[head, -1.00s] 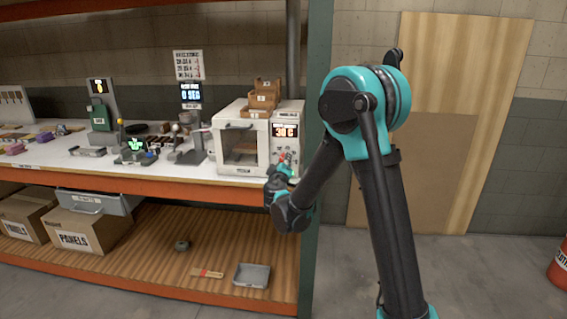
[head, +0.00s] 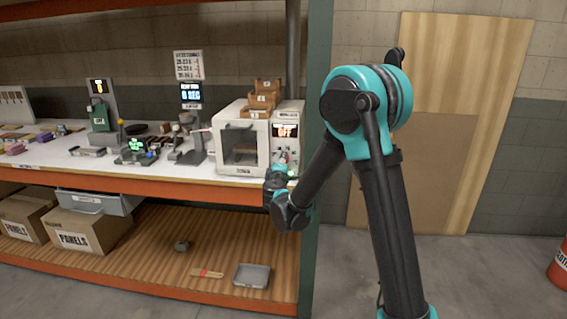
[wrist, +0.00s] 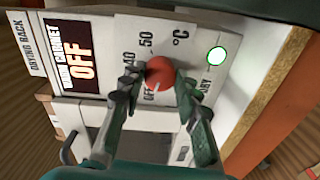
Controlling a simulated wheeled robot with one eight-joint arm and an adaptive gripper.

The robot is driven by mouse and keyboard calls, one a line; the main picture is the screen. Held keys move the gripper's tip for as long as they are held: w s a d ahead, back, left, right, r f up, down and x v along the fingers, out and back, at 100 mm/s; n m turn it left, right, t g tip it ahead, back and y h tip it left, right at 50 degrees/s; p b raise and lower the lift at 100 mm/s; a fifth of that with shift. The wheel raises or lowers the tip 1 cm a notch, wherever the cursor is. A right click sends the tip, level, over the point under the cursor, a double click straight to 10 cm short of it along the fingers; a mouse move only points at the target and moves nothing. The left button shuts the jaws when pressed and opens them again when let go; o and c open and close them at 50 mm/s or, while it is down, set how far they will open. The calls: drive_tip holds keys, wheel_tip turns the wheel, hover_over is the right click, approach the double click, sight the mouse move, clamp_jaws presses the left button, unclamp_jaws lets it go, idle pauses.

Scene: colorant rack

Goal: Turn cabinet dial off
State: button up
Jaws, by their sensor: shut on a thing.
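The white cabinet (head: 240,140) stands at the right end of the rack's upper shelf. Its display (head: 285,131) reads OFF, and the wrist view shows the display (wrist: 83,66) large with OFF too. The red dial (wrist: 159,72) sits on the panel among the marks OFF, 40 and 50. Its white pointer line points toward the OFF mark. My gripper (wrist: 158,80) is shut on the dial, one finger on each side. In the head view my gripper (head: 283,160) is at the cabinet's right front panel, small and partly hidden by its own wrist.
A lit round green-white light (wrist: 217,56) is beside the dial. Small wooden boxes (head: 264,95) are stacked on the cabinet. Scales and tools fill the shelf to the left. A green rack post (head: 318,120) stands close to the right of the cabinet.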

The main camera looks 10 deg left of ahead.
idle(0.3)
drive_tip(key=o, duration=1.2)
drive_tip(key=shift+c, duration=0.2)
drive_tip(key=s, duration=1.2)
drive_tip(key=shift+a+r, duration=0.1)
drive_tip(key=s+d+f+m+g+h, duration=0.1)
drive_tip(key=s+d+f+m+g, duration=0.15)
drive_tip(key=d, duration=0.65)
drive_tip(key=s+d+f+m+g+h, duration=0.2)
drive_tip(key=d+f+m+g, duration=0.15)
drive_tip(key=d, duration=0.45)
drive_tip(key=s+d+f+m+g+h, duration=0.1)
drive_tip(key=s+d+f+m+g, duration=0.2)
drive_tip(key=d, duration=0.6)
drive_tip(key=s+d+f+m+g+y, duration=0.1)
drive_tip(key=s+f+m, duration=0.3)
drive_tip(key=s, duration=0.5)
drive_tip(key=s+d+f+m+g+y, duration=0.2)
drive_tip(key=s+f+m+g+y, duration=0.1)
drive_tip(key=s, duration=0.6)
drive_tip(key=shift+f+m+g, duration=0.3)
drive_tip(key=shift+f+m, duration=0.1)
